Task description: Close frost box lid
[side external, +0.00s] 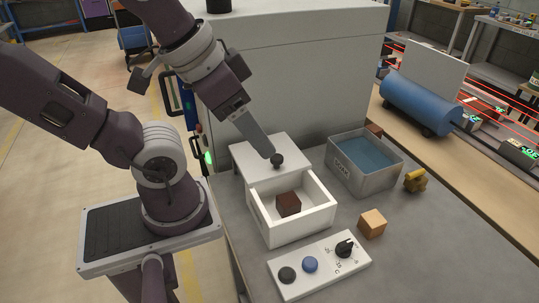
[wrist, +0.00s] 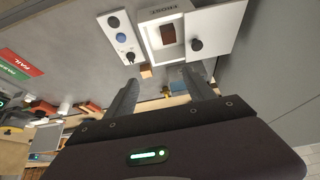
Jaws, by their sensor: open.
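The white frost box (side external: 301,227) stands on the grey table with its near part uncovered. A dark brown brick (side external: 288,204) lies inside it. Its flat white lid (side external: 262,151) is slid back and carries a round black knob (side external: 277,160). My gripper (side external: 268,153) appears right by the knob in the side view; contact cannot be told. In the wrist view, my gripper (wrist: 160,85) is open with nothing between its fingers. There the knob (wrist: 196,45) shows beyond the right fingertip, and the brick (wrist: 168,33) shows in the open box.
A grey bin (side external: 365,178) with blue contents stands right of the box. A tan cube (side external: 372,223) and a yellow-brown fitting (side external: 415,180) lie nearby. A white control panel (side external: 319,264) with knobs sits in front. A large grey cabinet (side external: 300,80) rises behind the lid.

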